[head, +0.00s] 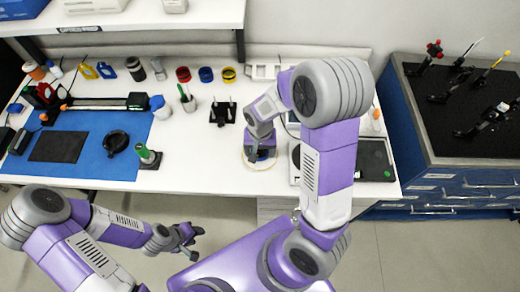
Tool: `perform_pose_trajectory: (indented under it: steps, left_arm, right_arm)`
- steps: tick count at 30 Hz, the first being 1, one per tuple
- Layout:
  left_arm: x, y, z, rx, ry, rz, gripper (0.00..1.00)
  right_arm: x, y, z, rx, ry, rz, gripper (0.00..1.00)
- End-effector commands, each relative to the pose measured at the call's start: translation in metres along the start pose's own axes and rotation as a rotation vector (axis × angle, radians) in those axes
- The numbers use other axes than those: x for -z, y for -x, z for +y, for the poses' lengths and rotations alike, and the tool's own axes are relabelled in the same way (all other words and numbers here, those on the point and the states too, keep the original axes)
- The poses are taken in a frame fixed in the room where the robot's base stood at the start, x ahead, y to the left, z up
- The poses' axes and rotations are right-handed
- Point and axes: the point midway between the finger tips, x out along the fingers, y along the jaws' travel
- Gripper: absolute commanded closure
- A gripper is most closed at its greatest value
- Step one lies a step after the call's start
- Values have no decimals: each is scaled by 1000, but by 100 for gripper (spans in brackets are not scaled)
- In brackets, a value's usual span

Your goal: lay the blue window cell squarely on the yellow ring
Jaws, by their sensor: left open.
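My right gripper (254,152) points down over the front part of the white bench, left of a grey device. A small blue piece, likely the blue window cell (263,155), shows right at its fingertips. A thin yellowish ring (259,166) lies on the bench around and just below that spot. The gripper and wrist hide much of both, so I cannot tell whether the cell touches the ring or is gripped. My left gripper (188,240) is open and empty, in front of the bench edge, above the floor.
Red, blue and yellow round items (206,74) stand in a row at the back. A blue mat (95,160) with dark parts covers the left. A black stand (222,112) is behind the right gripper. White bench left of the ring is clear.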

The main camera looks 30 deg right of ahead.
Motion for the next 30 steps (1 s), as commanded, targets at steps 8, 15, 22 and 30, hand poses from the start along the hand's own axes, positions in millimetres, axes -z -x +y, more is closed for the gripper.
perform_pose_trajectory:
  steps: [8,15,22,30]
  left_arm:
    - [0,0,0,0,0,0,57]
    - [0,7,2,0,0,0,57]
    - [-1,18,7,0,0,0,57]
    - [-1,26,10,0,0,0,57]
  right_arm:
    - [0,0,0,0,0,0,14]
    - [1,18,-1,3,1,3,14]
    - [1,69,-1,5,0,4,14]
    - [1,114,-1,3,0,2,14]
